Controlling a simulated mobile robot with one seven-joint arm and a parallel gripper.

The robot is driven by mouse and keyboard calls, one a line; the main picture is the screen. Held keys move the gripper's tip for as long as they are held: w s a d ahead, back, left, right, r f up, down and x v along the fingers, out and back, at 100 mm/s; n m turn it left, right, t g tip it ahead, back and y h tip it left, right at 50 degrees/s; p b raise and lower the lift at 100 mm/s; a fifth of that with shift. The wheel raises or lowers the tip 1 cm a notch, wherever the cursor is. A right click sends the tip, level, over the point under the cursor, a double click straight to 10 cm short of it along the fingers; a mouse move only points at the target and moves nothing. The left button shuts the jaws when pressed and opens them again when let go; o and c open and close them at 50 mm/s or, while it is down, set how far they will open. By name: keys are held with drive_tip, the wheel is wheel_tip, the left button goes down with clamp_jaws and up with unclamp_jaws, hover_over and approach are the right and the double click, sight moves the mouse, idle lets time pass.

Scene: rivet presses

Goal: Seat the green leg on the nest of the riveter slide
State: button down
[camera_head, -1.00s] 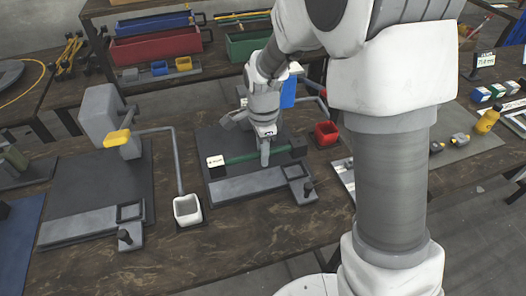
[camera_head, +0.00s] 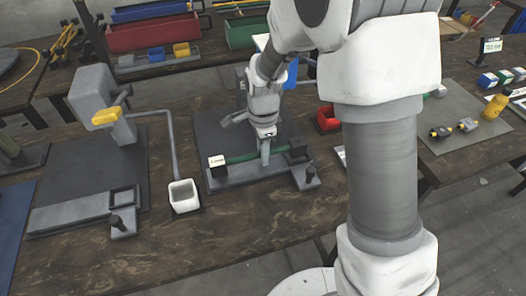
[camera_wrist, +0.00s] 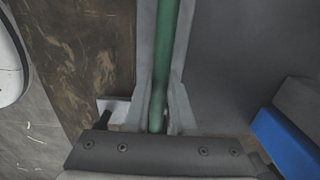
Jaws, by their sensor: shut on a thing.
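The green leg (camera_head: 243,156) is a long thin bar lying across the right riveter, just over its grey slide (camera_head: 243,173). A white block (camera_head: 217,161) shows at its left end and a dark block (camera_head: 297,152) at its right. My gripper (camera_head: 265,160) points down and is shut on the leg right of its middle. In the wrist view the leg (camera_wrist: 166,50) runs lengthwise along the grey slide (camera_wrist: 145,45), with my gripper (camera_wrist: 158,122) around its near part. The nest is mostly hidden, and I cannot tell whether the leg touches it.
A red bin (camera_head: 327,117) and a blue part (camera_head: 290,75) are close behind my arm. The front table strip is clear.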

drive_tip(key=shift+f+b, duration=0.45)
drive_tip(key=shift+f, duration=0.25)
idle(0.3)
drive_tip(key=c, duration=0.7)
unclamp_jaws()
drive_tip(key=shift+r, duration=0.1)
wheel_tip(320, 180, up, 17)
drive_tip(key=p, duration=0.3)
drive_tip(key=s+d+r+n+t+p, duration=0.2)
drive_tip(key=s+d+r+n, duration=0.2)
drive_tip(key=s+n, duration=0.1)
drive_tip(key=s+d+r+n+t+p, duration=0.1)
drive_tip(key=s+d+r+n, duration=0.3)
drive_tip(key=s, duration=0.3)
drive_tip(key=s+d+r+n+t+p, duration=0.2)
drive_tip(key=s+d+r+n, duration=0.2)
drive_tip(key=s+r+n, duration=0.1)
drive_tip(key=shift+s+d+r+n+t+p, duration=0.15)
drive_tip(key=shift+s+r+n, duration=0.05)
drive_tip(key=shift+s, duration=0.25)
drive_tip(key=shift+s+d+r+n+t+p, duration=0.1)
drive_tip(key=shift+s+r+n+t+p, duration=0.1)
drive_tip(key=shift+s, duration=0.2)
